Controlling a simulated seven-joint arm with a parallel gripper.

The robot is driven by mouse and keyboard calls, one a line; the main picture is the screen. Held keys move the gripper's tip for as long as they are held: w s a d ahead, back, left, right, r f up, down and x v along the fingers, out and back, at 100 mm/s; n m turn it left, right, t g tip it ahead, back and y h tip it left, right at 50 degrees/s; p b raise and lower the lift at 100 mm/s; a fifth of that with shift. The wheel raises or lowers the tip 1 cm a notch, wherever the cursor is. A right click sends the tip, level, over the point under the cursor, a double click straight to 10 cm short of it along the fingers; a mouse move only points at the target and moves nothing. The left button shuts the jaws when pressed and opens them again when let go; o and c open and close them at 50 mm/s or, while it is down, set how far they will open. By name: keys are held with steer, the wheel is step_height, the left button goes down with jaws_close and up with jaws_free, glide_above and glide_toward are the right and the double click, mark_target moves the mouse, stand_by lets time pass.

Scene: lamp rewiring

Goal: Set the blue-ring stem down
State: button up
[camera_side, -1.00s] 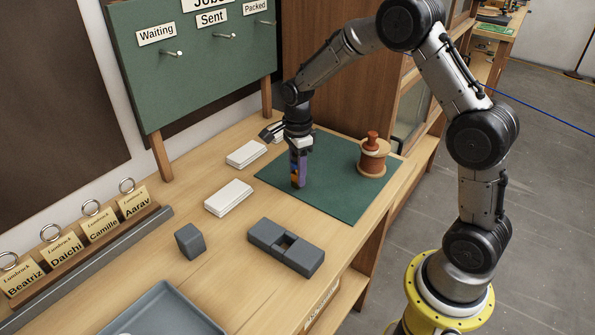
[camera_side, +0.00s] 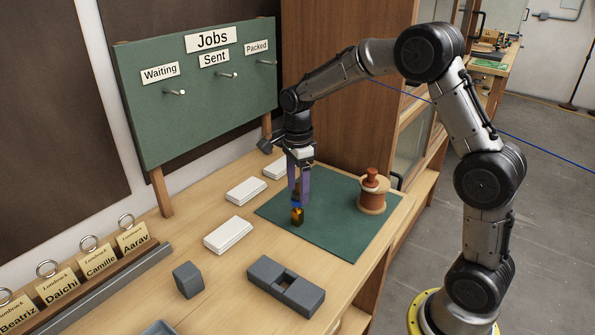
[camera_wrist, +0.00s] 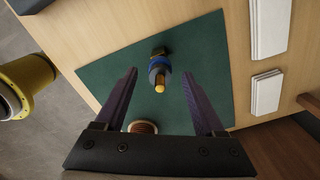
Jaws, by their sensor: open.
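The blue-ring stem (camera_side: 298,214) stands on the green mat (camera_side: 335,215), with a dark brass-coloured lower part and a blue ring above it. In the wrist view the stem (camera_wrist: 159,72) shows its blue ring and a yellow tip pointing toward the camera. My gripper (camera_side: 299,199) is above the stem, pointing down. In the wrist view its two purple fingers (camera_wrist: 161,76) are spread wide, with clear gaps on both sides of the stem, so it is open and holds nothing.
A wooden spool with copper-coloured winding (camera_side: 372,195) stands on the mat to the right. White boxes (camera_side: 228,235) lie left of the mat. A grey slotted block (camera_side: 286,286) and a grey cube (camera_side: 187,280) are in front. The mat around the stem is clear.

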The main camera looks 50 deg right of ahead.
step_height(320, 180, up, 5)
steer(key=shift+r, duration=0.2)
steer(key=s+a+r+n+t, duration=0.2)
steer(key=s+a+r+n, duration=0.15)
steer(key=s+n, duration=0.4)
steer(key=s+a+r+n+t, duration=0.2)
steer(key=s+r+n, duration=0.2)
steer(key=s+n, duration=0.4)
steer(key=s+a+f+n+t, duration=0.1)
steer(key=s+f+n, duration=0.1)
steer(key=s+n, duration=0.6)
steer(key=shift+s+a+t, duration=0.25)
steer(key=shift+s+t, duration=0.05)
steer(key=shift+s, duration=0.75)
